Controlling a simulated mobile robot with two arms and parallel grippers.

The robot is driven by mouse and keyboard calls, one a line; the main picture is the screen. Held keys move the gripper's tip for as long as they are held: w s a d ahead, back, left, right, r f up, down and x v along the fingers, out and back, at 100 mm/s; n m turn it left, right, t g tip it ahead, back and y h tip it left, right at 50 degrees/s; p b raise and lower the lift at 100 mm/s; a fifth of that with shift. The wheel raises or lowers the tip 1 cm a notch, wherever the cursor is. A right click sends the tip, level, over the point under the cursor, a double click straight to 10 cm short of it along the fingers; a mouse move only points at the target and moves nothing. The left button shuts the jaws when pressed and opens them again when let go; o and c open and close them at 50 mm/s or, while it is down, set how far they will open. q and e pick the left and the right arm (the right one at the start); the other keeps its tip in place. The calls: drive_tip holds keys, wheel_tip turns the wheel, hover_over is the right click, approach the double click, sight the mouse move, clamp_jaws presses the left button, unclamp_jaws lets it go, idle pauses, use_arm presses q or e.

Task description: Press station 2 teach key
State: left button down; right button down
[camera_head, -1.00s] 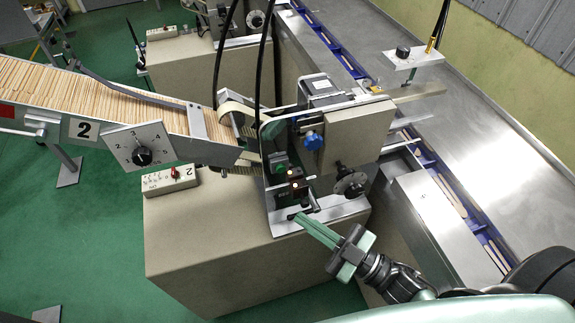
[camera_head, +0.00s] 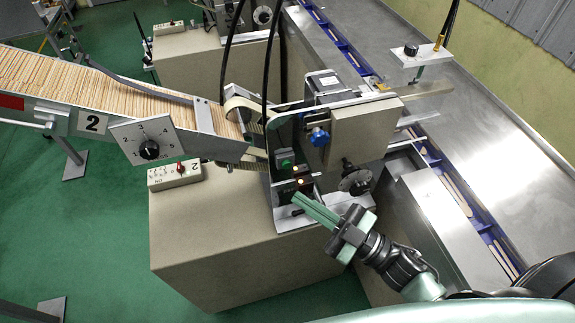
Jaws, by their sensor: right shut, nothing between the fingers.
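My left gripper is not in view.
A numbered dial plate (camera_head: 147,142) and a small control box with a red knob (camera_head: 174,174) are left of the station. A black handwheel (camera_head: 355,179) is close on the right. Another station (camera_head: 190,65) stands behind. Green floor (camera_head: 85,235) is open at left.

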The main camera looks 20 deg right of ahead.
sight(287, 165)
drive_tip(key=shift+w, duration=2.65)
drive_tip(key=shift+a, duration=0.1)
drive_tip(key=shift+w, duration=0.45)
drive_tip(key=shift+w, duration=0.45)
idle(0.3)
drive_tip(key=shift+s, duration=0.95)
